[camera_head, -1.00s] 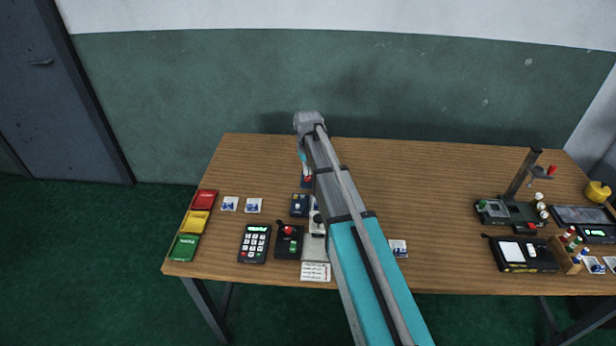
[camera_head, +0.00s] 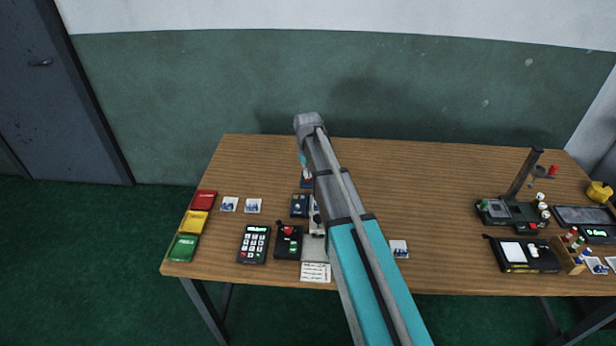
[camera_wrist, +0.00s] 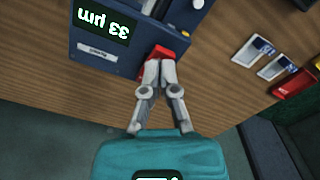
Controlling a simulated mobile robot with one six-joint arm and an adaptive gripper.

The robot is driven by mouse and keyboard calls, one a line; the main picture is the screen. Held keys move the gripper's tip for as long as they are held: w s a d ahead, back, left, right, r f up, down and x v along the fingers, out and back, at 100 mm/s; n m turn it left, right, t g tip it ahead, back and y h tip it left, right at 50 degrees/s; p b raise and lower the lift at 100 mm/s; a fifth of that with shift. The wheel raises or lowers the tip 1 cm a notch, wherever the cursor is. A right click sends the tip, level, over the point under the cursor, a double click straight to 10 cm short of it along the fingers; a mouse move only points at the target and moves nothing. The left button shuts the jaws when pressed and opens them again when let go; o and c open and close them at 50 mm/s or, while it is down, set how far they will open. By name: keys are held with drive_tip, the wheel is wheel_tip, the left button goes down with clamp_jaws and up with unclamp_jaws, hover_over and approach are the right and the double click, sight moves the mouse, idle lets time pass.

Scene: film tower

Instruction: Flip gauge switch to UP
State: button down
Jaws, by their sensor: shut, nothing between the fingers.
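In the wrist view, the dark blue gauge box (camera_wrist: 120,55) fills the upper left. Its green display (camera_wrist: 103,22) appears upside down and reads 33 µm. A red part, seemingly the switch (camera_wrist: 160,52), stands at the box's edge. My gripper (camera_wrist: 160,64) is shut and empty, its fingertips at the red part and partly covering it. Whether they touch it, and the switch's position, I cannot tell. In the head view my arm hides much of this area and the fingertips cannot be made out clearly.
On the wooden table (camera_head: 420,180), a keypad (camera_head: 254,243) and a red-knobbed black box (camera_head: 288,241) stand in front. Red (camera_head: 204,200), yellow (camera_head: 194,222) and green (camera_head: 184,247) trays line the left edge. A stand (camera_head: 522,180) is at right. The back middle is clear.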

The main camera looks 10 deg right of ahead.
drive_tip(key=shift+f+b, duration=0.55)
drive_tip(key=shift+f, duration=0.05)
idle(0.5)
drive_tip(key=shift+r, duration=0.15)
drive_tip(key=shift+r+p, duration=3.4)
drive_tip(key=shift+p, duration=0.1)
drive_tip(key=s+d+m, duration=0.1)
drive_tip(key=s+m, duration=0.2)
drive_tip(key=s, duration=2.2)
drive_tip(key=shift+d, duration=0.35)
drive_tip(key=shift+d, duration=0.1)
